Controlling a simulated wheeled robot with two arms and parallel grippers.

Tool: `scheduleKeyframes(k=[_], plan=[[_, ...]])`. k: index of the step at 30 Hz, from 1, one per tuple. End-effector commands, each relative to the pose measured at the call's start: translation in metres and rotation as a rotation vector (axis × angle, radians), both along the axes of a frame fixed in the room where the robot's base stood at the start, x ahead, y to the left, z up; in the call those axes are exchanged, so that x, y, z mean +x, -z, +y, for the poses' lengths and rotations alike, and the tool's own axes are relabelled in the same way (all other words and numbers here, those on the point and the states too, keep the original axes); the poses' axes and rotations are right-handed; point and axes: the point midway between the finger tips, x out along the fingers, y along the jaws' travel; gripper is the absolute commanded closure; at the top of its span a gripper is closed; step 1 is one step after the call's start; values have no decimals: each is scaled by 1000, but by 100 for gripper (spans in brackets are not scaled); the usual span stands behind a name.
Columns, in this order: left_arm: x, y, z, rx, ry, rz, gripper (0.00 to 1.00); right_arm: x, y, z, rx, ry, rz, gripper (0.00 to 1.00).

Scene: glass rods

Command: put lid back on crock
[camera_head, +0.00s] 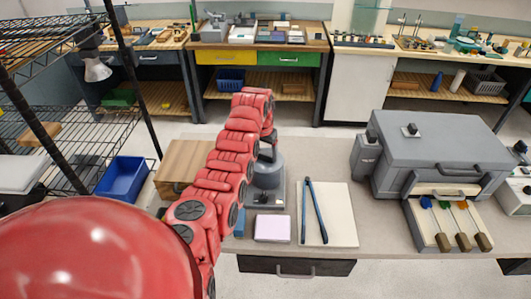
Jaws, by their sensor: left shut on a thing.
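A grey round crock (267,180) stands on the bench in the middle of the view, just right of my red left arm. My left gripper (267,152) is dark and small here, right above the crock, and partly hidden by the arm. It is shut on what looks like the crock's grey lid. The lid's outline blends with the crock, so I cannot tell whether it touches the rim. My right gripper is not in view.
A wooden box (180,166) is left of the arm. In front are a pink pad (272,228) and blue-black tongs (314,210) on a pale board (341,218). A grey furnace (437,150) stands right, with coloured-tipped rods (443,241) before it.

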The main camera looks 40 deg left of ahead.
Motion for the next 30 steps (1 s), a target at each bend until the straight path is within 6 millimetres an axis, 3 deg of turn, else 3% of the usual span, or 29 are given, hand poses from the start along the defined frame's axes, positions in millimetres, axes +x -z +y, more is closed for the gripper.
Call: scheduleKeyframes(k=[12,13,15,24,30], plan=[[0,9,0,0,0,0,90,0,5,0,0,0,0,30],[0,9,0,0,0,0,24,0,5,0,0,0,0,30],[0,8,0,0,0,0,13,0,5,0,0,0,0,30],[0,7,0,0,0,0,13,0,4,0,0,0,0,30],[-2,-8,0,0,0,0,13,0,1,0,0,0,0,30]])
